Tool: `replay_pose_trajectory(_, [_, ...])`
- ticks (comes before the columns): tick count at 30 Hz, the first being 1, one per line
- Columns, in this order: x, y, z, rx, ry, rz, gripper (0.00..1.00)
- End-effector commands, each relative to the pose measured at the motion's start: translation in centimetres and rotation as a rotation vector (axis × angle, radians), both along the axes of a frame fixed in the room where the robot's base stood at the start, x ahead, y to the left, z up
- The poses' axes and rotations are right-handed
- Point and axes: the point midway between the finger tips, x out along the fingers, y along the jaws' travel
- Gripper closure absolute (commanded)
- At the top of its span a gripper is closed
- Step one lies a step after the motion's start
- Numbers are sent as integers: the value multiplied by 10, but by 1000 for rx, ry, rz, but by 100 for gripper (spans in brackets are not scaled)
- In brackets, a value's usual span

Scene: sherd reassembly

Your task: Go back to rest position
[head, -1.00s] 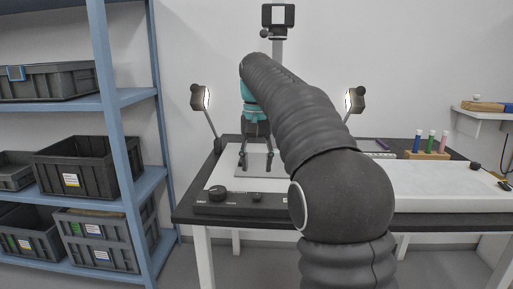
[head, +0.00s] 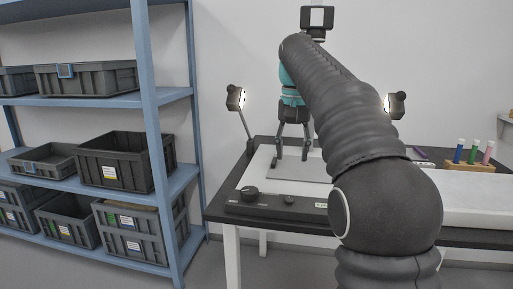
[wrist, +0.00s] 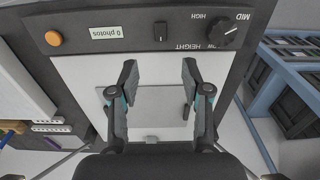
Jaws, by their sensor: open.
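My gripper (head: 292,142) hangs at the end of my arm, pointing down over the grey plate (head: 300,172) of the photo stand on the table. In the wrist view my gripper (wrist: 146,82) has its two fingers spread well apart, with nothing between them. The bare grey plate (wrist: 150,104) shows behind the fingers. I cannot tell the exact height of the fingertips above it.
The stand's control panel (head: 275,205) has a knob and reads "0 photos" in the wrist view. Two lamps (head: 235,98) and a camera (head: 317,17) surround the plate. A blue shelf (head: 155,130) with dark bins stands left. Capped tubes (head: 473,153) stand right.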

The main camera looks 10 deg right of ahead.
Motion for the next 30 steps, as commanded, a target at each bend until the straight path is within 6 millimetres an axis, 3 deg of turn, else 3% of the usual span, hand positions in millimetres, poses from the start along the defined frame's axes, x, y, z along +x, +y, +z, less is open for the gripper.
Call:
replay_pose_trajectory(8, [-67, 1, -8, -7, -114, 70, 52])
replay_pose_trajectory(14, [-120, 2, -33, -17, -199, 124, 52])
replay_pose_trajectory(20, [-175, 3, -71, -32, -286, 177, 52])
replay_pose_trajectory(30, [-262, 3, -161, -64, -419, 260, 52])
